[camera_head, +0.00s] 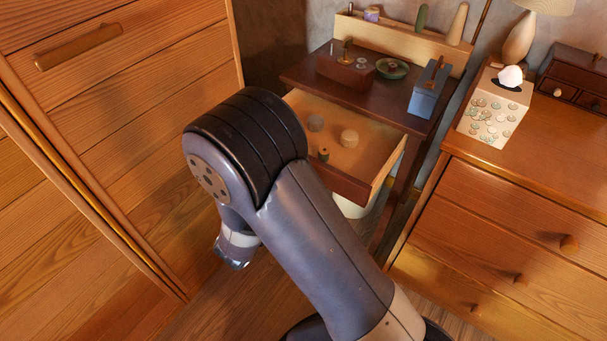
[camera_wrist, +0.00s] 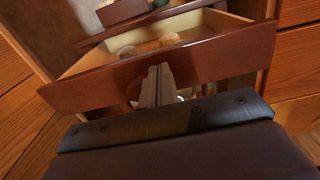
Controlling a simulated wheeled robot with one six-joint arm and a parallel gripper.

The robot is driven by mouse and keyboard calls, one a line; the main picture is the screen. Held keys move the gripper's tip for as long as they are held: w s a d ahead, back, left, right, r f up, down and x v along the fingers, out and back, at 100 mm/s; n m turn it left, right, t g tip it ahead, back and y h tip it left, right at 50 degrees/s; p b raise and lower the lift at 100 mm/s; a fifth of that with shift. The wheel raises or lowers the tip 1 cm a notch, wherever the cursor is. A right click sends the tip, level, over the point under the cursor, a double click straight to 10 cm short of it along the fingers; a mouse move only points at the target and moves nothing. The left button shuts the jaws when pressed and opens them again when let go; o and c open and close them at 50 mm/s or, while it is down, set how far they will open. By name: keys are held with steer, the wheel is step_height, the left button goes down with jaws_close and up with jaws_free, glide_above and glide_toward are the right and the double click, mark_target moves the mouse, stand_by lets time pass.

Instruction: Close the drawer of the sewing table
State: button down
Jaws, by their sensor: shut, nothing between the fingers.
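The sewing table (camera_head: 395,113) is dark wood and stands against the back wall. My arm hides the left part of the drawer front in the head view. In the wrist view the dark red-brown drawer front (camera_wrist: 95,90) runs across the picture. My gripper (camera_wrist: 160,70) is shut and empty, with its fingertips in front of the middle of the drawer front. I cannot tell whether they touch it. The head view does not show the fingertips.
A tall wooden cabinet (camera_head: 130,90) stands close on the left. A chest of drawers (camera_head: 500,215) with a tissue box (camera_head: 494,110) and a lamp stands on the right. A blue box (camera_head: 428,90) sits on the table top. A white round container (camera_head: 352,207) is under the drawer.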

steer(key=shift+x, duration=1.05)
steer(key=b, duration=0.2)
glide_toward(353, 121)
steer(key=d+r, duration=0.2)
steer(key=w+d+r, duration=0.1)
steer(key=r, duration=0.2)
steer(key=shift+d, duration=0.4)
steer(key=shift+w+d, duration=0.35)
steer(key=shift+w, duration=0.2)
steer(key=shift+r, duration=0.1)
steer(key=shift+w+r, duration=0.1)
